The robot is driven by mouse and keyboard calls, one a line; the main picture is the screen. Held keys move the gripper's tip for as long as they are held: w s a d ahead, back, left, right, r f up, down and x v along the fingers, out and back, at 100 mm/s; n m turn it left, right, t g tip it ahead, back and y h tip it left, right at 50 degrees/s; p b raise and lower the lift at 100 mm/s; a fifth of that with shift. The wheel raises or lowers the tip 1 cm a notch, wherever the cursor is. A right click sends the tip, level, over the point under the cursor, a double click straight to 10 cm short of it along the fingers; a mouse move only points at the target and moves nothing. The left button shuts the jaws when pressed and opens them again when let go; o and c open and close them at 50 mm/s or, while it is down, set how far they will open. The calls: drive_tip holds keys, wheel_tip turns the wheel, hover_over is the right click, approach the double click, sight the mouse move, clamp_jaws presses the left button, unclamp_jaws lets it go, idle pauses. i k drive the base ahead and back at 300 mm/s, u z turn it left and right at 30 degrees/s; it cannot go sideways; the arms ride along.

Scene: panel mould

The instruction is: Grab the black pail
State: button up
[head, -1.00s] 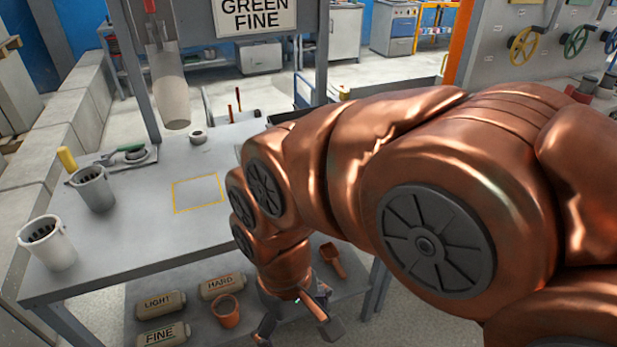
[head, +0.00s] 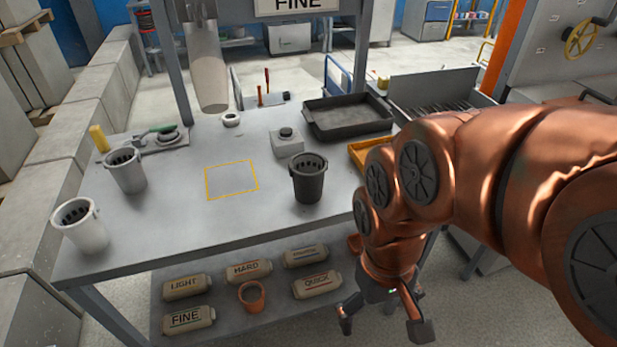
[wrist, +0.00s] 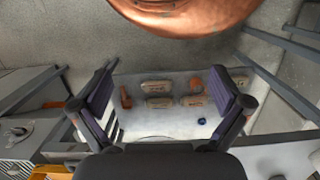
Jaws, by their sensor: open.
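The black pail (head: 308,180) stands upright on the table top, right of the yellow outlined square, in the head view. Dark slots show inside its rim. My gripper (head: 384,330) is open and empty, low in front of the table's right side, below the table top and apart from the pail. In the wrist view my gripper's two fingers (wrist: 161,108) are spread wide, with the lower shelf beyond them. I cannot make out the black pail in the wrist view.
A white pail (head: 82,228) and a grey pail (head: 127,172) stand on the left of the table. A black tray (head: 345,117), a grey box (head: 287,146) and a yellow tray (head: 368,152) lie near the pail. Several labelled bags (head: 187,287) and an orange pot (head: 251,297) occupy the lower shelf.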

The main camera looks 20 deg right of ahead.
sight(307, 170)
drive_tip(key=u, duration=3.35)
drive_tip(key=k, duration=0.9)
drive_tip(key=z, duration=1.85)
drive_tip(key=i, duration=0.5)
drive_tip(key=z, duration=0.1)
